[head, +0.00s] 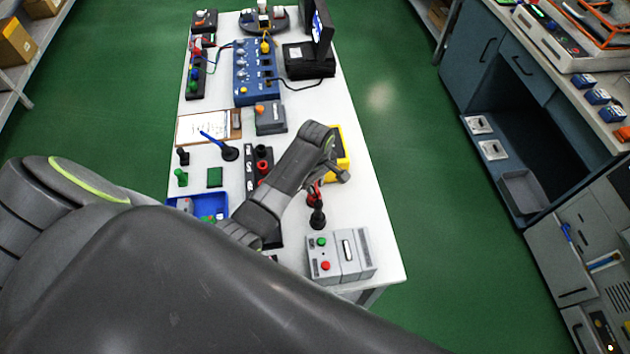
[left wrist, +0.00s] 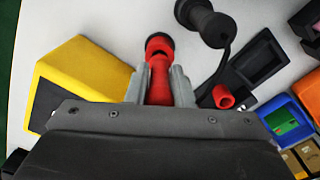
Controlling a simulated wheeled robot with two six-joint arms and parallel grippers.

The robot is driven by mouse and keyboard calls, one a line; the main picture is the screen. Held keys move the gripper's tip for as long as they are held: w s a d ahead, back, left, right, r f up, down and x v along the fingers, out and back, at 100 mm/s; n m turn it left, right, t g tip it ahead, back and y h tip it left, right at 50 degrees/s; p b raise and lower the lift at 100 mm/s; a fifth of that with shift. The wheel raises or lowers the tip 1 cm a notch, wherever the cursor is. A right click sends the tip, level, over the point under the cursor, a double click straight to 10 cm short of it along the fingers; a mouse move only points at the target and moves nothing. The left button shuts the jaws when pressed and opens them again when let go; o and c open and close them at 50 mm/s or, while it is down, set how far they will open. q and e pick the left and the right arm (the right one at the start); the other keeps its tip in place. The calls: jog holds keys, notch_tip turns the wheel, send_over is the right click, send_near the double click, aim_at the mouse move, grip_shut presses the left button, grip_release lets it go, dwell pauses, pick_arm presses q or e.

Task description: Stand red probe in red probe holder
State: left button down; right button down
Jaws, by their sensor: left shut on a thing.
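My left gripper (left wrist: 158,85) is shut on the red probe (left wrist: 158,65), which sits between its two grey fingers with its dark round end pointing away from the wrist. In the head view a little of the red probe (head: 314,192) shows past my left arm. A short red cup (left wrist: 223,96), which looks like the red probe holder, stands apart from the probe, to its right in the left wrist view. In the head view it is the red cup (head: 263,167) on a black strip. My right gripper is not in view.
A black spool-shaped piece (head: 318,216) stands close to the red probe. A yellow block (head: 343,150) is on the other side. A blue tray (head: 182,200), a grey button box (head: 322,268) and a clipboard (head: 200,128) share the white table. The table's right edge strip is clear.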

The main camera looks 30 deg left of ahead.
pick_arm(q)
jog(key=shift+f, duration=0.75)
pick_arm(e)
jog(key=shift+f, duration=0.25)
pick_arm(q)
jog(key=c, duration=1.2)
grip_release()
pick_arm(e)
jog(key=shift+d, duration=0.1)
